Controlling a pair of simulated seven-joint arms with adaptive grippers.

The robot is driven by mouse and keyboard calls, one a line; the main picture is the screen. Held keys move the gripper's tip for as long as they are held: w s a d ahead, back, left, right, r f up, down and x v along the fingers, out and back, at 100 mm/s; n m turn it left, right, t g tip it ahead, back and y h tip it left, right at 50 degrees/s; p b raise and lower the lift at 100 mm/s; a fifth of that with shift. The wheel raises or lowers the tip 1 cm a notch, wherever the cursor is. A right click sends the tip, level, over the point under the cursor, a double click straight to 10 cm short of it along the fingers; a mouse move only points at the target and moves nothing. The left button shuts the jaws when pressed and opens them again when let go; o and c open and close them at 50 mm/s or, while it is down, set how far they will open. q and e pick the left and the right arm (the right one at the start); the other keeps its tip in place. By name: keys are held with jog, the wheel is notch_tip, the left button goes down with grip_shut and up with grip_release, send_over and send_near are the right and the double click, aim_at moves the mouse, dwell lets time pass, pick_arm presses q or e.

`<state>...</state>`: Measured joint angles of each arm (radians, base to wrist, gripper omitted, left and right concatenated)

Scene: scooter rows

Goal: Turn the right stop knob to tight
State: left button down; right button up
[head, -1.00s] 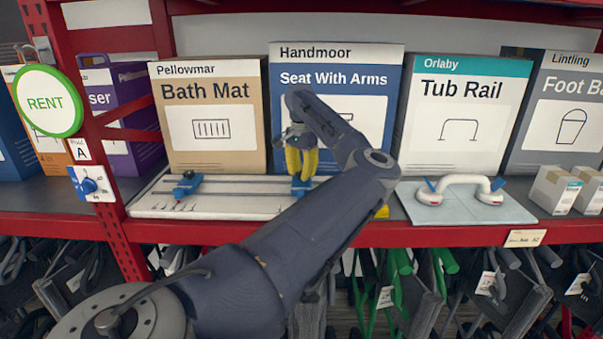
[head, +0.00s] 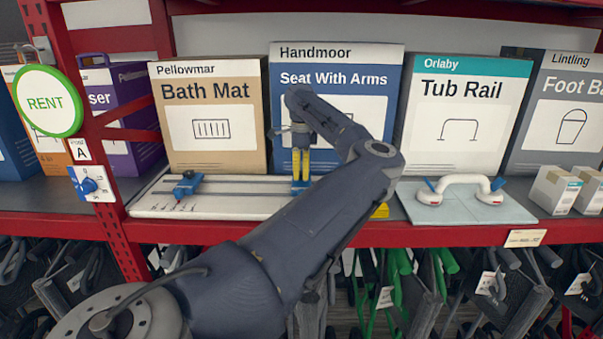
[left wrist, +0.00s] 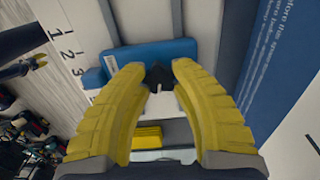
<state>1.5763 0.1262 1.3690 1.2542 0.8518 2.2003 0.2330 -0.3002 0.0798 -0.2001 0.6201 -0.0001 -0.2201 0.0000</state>
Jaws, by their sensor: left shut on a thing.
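My left gripper (head: 300,172) has yellow fingers that point down at the right stop (head: 302,187), a blue block on the rails of the white board (head: 220,208). In the left wrist view the fingertips (left wrist: 158,72) close in on a small black knob (left wrist: 158,76) on the blue right stop (left wrist: 165,51). The gripper is shut on this knob, which is mostly hidden in the head view. The left stop (head: 187,184), blue with a dark knob, stands apart on the rails to the left. My right gripper is not in view.
Boxes stand close behind the board, among them the Bath Mat box (head: 210,140) and the Seat With Arms box (head: 375,100). A white tub rail (head: 458,182) sits on a pale plate to the right. The red shelf edge (head: 440,235) runs in front.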

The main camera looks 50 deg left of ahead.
aim_at(301, 173)
pick_arm(q)
jog(key=m, duration=0.4)
jog(key=shift+m, duration=2.6)
jog(key=c, duration=0.9)
grip_release()
jog(key=shift+c, duration=0.2)
notch_tip(301, 173, up, 12)
jog(key=shift+s, duration=0.1)
